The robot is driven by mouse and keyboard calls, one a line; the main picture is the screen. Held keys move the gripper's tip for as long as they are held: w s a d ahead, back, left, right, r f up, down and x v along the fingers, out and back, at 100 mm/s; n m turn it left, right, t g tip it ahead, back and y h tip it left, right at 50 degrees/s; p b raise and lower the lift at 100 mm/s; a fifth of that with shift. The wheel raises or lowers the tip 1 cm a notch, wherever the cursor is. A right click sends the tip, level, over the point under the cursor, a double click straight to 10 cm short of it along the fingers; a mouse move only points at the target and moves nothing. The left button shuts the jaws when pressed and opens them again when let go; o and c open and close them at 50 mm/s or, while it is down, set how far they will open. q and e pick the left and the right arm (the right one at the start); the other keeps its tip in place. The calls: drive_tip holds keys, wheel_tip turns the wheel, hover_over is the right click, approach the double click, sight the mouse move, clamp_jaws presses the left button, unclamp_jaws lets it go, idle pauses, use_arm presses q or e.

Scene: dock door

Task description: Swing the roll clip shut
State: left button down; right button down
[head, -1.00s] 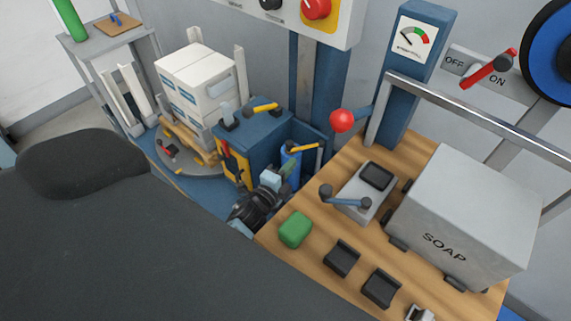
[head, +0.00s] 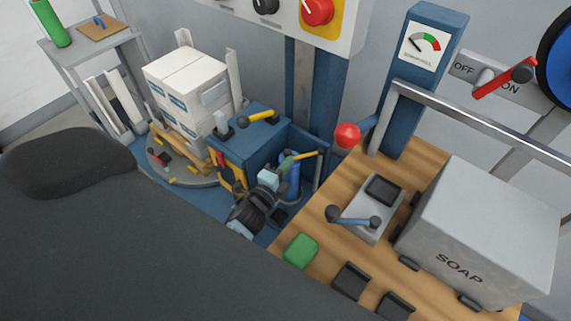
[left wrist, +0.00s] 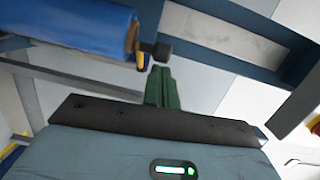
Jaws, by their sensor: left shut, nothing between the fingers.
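The blue roll (head: 293,182) stands upright beside the blue machine cabinet in the head view. A yellow bar (head: 306,155), which looks like the roll clip, sticks out to the right at the roll's top. My left gripper (head: 287,162) is shut and empty, its green fingers at the roll's upper end. In the left wrist view the shut fingers (left wrist: 162,88) show close to the roll's end (left wrist: 75,22), with a dark knob (left wrist: 161,51) and a yellow piece (left wrist: 140,52) just beyond the tips. I cannot tell whether they touch. My right gripper is not in view.
The blue cabinet (head: 242,147) with a yellow handle (head: 263,117) stands left of the roll. A turntable (head: 165,170) holds stacked white boxes (head: 190,85). To the right, a wooden bench (head: 325,222) carries a grey SOAP box (head: 480,220), and a red knob (head: 347,135) juts out above it.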

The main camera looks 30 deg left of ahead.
use_arm(q)
drive_tip(key=shift+w+a, duration=0.3)
drive_tip(key=shift+a, duration=0.25)
drive_tip(key=shift+w+a, duration=0.25)
drive_tip(key=shift+a, duration=0.3)
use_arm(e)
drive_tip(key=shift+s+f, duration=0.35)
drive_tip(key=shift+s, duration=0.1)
